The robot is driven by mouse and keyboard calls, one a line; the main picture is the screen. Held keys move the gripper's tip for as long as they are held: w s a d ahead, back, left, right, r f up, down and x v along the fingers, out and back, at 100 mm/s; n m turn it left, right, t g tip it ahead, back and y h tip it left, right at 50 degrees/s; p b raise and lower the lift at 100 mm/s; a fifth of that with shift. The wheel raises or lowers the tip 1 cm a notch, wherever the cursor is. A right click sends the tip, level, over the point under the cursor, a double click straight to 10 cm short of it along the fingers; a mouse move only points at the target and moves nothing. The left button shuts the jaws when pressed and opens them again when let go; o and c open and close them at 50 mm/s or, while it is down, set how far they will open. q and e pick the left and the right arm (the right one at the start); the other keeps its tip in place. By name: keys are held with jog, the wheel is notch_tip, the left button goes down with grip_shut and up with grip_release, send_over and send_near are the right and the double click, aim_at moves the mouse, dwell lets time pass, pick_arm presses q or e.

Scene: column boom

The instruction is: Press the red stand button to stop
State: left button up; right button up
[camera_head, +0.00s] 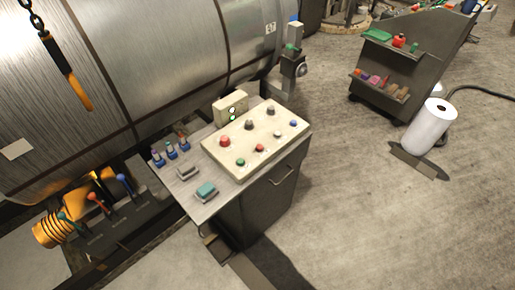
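A cream control panel (207,149) sits on a grey cabinet (262,200) in the middle of the view. It carries a larger red button (225,140) near its left side and a smaller red button (259,147) nearer its front edge. I cannot tell which one is the stand button, or whether either is pressed. Green, white, blue and dark controls are on the same panel. Neither of my grippers shows, and nothing covers the panel.
A large metal cylinder (170,60) lies behind the cabinet. A tool cart (400,80) and a white roll (428,127) stand at right. The floor between is clear.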

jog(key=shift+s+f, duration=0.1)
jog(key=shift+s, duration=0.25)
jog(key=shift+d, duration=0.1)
